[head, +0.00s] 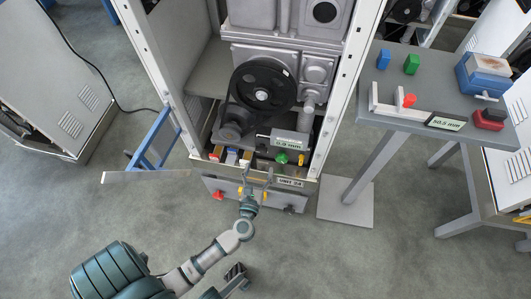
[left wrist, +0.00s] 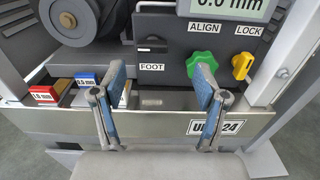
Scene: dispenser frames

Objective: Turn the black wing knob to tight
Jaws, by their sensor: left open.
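In the head view my left gripper (head: 257,172) reaches up to the front of the machine, below the panel.
Right of the black knob are a green ALIGN knob (left wrist: 203,64) and a yellow LOCK knob (left wrist: 241,67). Red and blue gauge blocks (left wrist: 47,94) sit at the left on the ledge. A display (left wrist: 231,8) is above. A grey side table (head: 430,85) stands at the right.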

